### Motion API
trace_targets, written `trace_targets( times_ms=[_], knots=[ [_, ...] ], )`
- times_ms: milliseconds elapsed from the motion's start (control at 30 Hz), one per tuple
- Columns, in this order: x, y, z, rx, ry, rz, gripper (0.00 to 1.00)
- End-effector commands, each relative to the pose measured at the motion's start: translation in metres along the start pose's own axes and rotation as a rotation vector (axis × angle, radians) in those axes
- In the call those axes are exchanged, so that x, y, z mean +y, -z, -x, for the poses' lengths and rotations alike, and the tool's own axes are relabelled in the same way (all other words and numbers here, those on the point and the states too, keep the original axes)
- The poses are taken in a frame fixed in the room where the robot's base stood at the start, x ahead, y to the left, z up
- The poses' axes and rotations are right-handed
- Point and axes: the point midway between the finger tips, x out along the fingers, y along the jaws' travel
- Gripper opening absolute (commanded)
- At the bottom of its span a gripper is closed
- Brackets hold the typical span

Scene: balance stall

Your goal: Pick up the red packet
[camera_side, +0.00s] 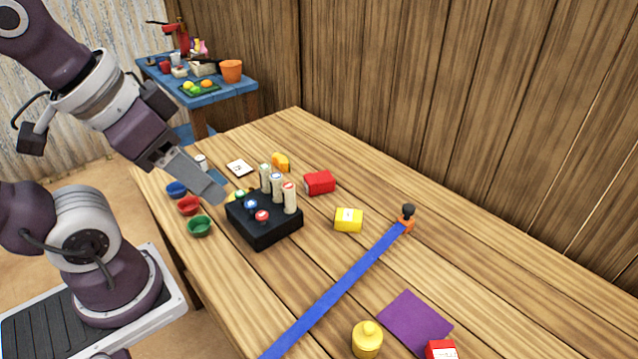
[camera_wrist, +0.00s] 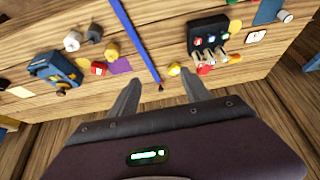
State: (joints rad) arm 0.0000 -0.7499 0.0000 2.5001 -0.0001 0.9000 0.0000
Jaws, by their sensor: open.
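A red packet (camera_side: 319,183) lies on the wooden table behind the black block, between an orange-yellow item and a yellow packet.
The black block (camera_side: 263,228) with upright pegs stands between my gripper's side and the red packet. Small blue, red and green bowls (camera_side: 199,226) line the left edge. A yellow packet (camera_side: 348,219) and a blue strip (camera_side: 335,292) lie to the right. A plank wall runs behind.

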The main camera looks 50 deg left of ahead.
Motion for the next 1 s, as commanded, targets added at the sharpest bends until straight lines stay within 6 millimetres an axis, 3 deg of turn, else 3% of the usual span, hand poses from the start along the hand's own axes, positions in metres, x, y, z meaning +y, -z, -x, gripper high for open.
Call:
trace_targets(
  times_ms=[33,200,467,567,667,867,1000],
  knots=[
    [0.000,0.000,0.000,0.000,0.000,0.000,0.68],
    [0.000,0.000,0.000,0.000,0.000,0.000,0.96],
    [0.000,0.000,0.001,0.000,0.000,0.000,0.96],
    [0.000,0.009,0.015,0.006,0.000,0.000,0.96],
    [0.000,0.027,0.048,0.009,0.000,0.000,0.96],
    [-0.049,0.099,0.024,-0.142,0.157,-0.461,0.96],
    [-0.085,0.158,-0.006,-0.288,0.285,-0.826,0.96]
  ],
)
